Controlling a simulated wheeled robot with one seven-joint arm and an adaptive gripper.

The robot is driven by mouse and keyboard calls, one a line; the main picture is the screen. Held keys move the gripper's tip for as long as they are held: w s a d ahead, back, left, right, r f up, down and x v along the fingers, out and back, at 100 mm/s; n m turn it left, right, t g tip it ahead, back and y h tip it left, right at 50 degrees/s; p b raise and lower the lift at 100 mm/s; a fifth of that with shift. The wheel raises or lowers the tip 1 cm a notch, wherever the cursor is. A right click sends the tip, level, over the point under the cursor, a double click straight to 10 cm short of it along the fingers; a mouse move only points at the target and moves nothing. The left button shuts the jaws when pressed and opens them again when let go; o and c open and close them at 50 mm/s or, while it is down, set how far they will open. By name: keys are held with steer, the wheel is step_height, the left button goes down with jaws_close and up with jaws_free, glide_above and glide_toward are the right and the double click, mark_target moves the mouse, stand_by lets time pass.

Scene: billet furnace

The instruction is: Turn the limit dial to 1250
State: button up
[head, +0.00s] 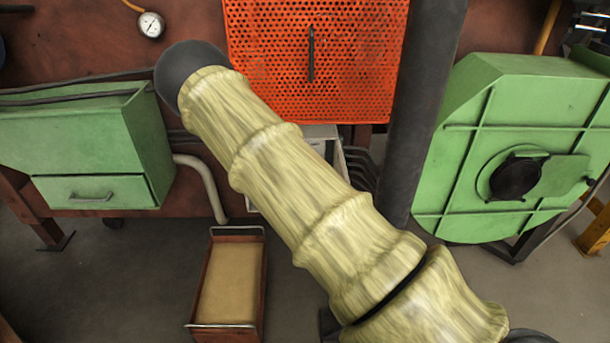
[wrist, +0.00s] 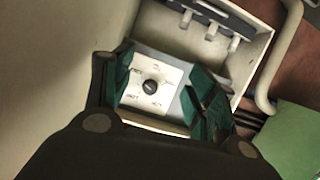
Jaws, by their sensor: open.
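The limit dial (wrist: 149,87) is a small dark round knob on a white square plate (wrist: 170,73) with printed marks around it. The marks are too small to read surely, and I cannot tell the dial's setting. My gripper (wrist: 158,80) is open, with its green-lined fingers on either side of the dial in the wrist view. No finger visibly touches the knob, though the depth is hard to judge. In the head view my arm hides the gripper and the dial.
The head view shows an orange perforated panel (head: 365,60), a dark column (head: 420,110) and a wooden tray (head: 230,285).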

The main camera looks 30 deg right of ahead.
steer(key=w+d+r+t+b, duration=0.1)
steer(key=w+d, duration=0.1)
steer(key=w, duration=0.3)
steer(key=w+d+r+t+h+b, duration=0.1)
steer(key=w+d+r+b, duration=0.1)
steer(key=w, duration=0.3)
steer(key=w+d+r+m+t+h+b, duration=0.1)
steer(key=w+d+r+b, duration=0.1)
steer(key=w, duration=0.3)
steer(key=shift+w+d, duration=0.35)
steer(key=shift+d, duration=0.5)
steer(key=c, duration=1)
steer(key=shift+c, duration=0.2)
